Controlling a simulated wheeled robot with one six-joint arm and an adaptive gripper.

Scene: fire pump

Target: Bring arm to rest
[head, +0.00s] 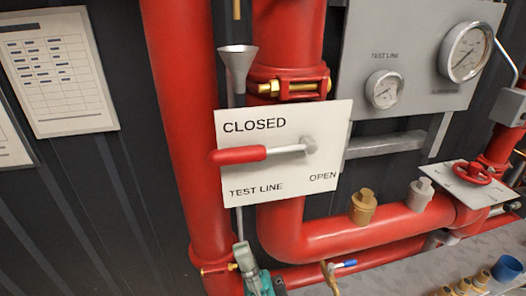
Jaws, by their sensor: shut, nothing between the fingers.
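I cannot make out my gripper or its fingertips in the head view, so its pose is not shown. A grey and teal object (250,274) rises from the bottom edge, left of centre, and is cut off there. I cannot tell what it is. The test line lever (238,155) has a red handle and lies nearly level across a white plate (262,189). Its handle points left, below the word CLOSED. Nothing touches the lever.
Thick red pipes (180,110) run down the wall and along the bottom right. A metal funnel (237,62) sits above the plate. A gauge panel (415,40) is at upper right. A red handwheel (473,171) and brass fitting (363,207) stand at right. Paper sheets (62,75) hang left.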

